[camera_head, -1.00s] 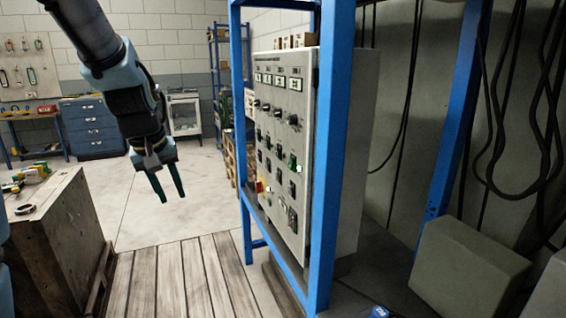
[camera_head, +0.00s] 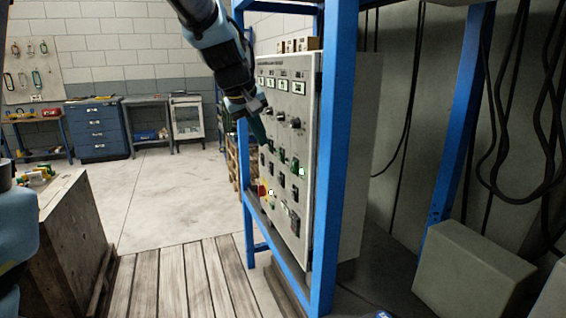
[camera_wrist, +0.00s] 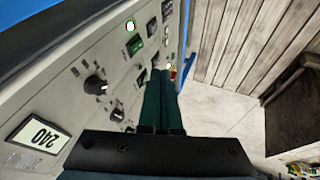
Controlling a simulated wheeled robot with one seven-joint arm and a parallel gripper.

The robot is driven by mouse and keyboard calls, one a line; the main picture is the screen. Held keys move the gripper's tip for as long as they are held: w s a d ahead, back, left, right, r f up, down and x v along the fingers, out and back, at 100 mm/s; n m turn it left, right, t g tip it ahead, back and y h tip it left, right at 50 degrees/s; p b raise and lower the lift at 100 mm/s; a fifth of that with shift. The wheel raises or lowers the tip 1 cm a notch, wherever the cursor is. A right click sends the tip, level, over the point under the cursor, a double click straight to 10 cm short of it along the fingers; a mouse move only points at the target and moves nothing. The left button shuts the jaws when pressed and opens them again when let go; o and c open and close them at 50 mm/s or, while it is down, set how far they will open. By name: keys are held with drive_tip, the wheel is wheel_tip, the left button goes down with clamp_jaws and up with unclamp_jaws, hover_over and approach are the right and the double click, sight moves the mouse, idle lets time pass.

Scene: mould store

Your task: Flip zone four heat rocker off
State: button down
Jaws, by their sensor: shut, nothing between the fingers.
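The grey control cabinet (camera_head: 312,225) stands at centre-right in the head view, with columns of displays, knobs and rockers. The zone four display (camera_head: 298,87) appears to head the rightmost column. Below it are a black knob (camera_head: 295,122) and a green rocker (camera_head: 295,163) beside a lit white-green lamp (camera_head: 302,172). A green rocker (camera_wrist: 135,45) and lit lamp (camera_wrist: 130,25) also show in the wrist view; rocker labels are too small to read. My gripper (camera_head: 261,137) is shut and empty in front of the panel's left columns, hiding some controls. Its dark green fingers (camera_wrist: 161,73) show together in the wrist view; contact is unclear.
A blue frame post (camera_head: 333,160) stands close before the cabinet's right edge. A red-and-yellow switch (camera_head: 262,190) sits low on the panel. A wooden crate (camera_head: 75,235) is at left. Floor between crate and cabinet is clear. Cables hang behind at right.

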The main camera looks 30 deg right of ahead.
sight(294, 167)
drive_tip(key=s+d+r+p+x, duration=0.1)
drive_tip(key=d+p+x, duration=0.1)
drive_tip(key=x, duration=1)
drive_tip(key=shift+d+f+p, duration=0.3)
drive_tip(key=shift+d+p, duration=0.05)
drive_tip(key=shift+p, duration=0.35)
drive_tip(key=shift+f+b, duration=0.1)
drive_tip(key=shift+b, duration=0.2)
drive_tip(key=shift+d+b, duration=0.15)
drive_tip(key=shift+b, duration=0.9)
